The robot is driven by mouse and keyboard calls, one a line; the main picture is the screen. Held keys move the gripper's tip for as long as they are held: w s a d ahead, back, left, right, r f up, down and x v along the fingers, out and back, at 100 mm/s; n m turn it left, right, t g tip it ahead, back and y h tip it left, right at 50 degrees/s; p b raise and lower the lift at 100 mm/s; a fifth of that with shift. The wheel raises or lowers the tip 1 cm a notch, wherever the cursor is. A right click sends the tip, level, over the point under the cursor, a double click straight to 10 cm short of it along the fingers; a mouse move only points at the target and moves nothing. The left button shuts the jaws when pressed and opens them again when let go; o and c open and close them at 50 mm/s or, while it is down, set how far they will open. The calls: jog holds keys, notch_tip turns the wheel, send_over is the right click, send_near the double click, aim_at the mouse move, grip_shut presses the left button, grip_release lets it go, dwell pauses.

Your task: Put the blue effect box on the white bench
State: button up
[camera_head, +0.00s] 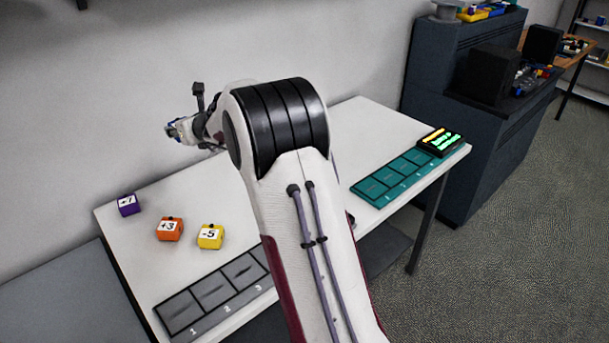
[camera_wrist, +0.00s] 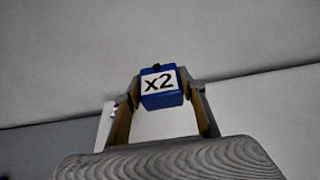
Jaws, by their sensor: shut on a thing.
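The blue effect box (camera_wrist: 160,87), marked "x2" on a white label, is held between the two fingers of my gripper (camera_wrist: 160,95) in the wrist view. In the head view my gripper (camera_head: 178,131) is far off at the upper left, held up in front of the wall, and only a trace of blue shows at its tip. The white bench (camera_head: 195,190) runs across the middle of the head view. The box is raised; how high it is over the bench I cannot tell. My arm hides the bench's middle.
On the bench's left stand a purple box (camera_head: 128,204), an orange box (camera_head: 168,230) and a yellow box (camera_head: 210,237). A grey slotted mat (camera_head: 222,306) lies at the front. A teal slotted mat (camera_head: 377,203) and a black display (camera_head: 440,143) are at the right.

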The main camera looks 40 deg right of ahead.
send_over(200, 200)
notch_tip(200, 200, down, 13)
jog(key=shift+r, duration=0.15)
dwell(0.6)
jog(key=shift+f, duration=3.1)
jog(key=shift+f, duration=0.1)
jog(key=shift+f, duration=1.75)
jog(key=shift+f, duration=0.15)
jog(key=o, duration=1.2)
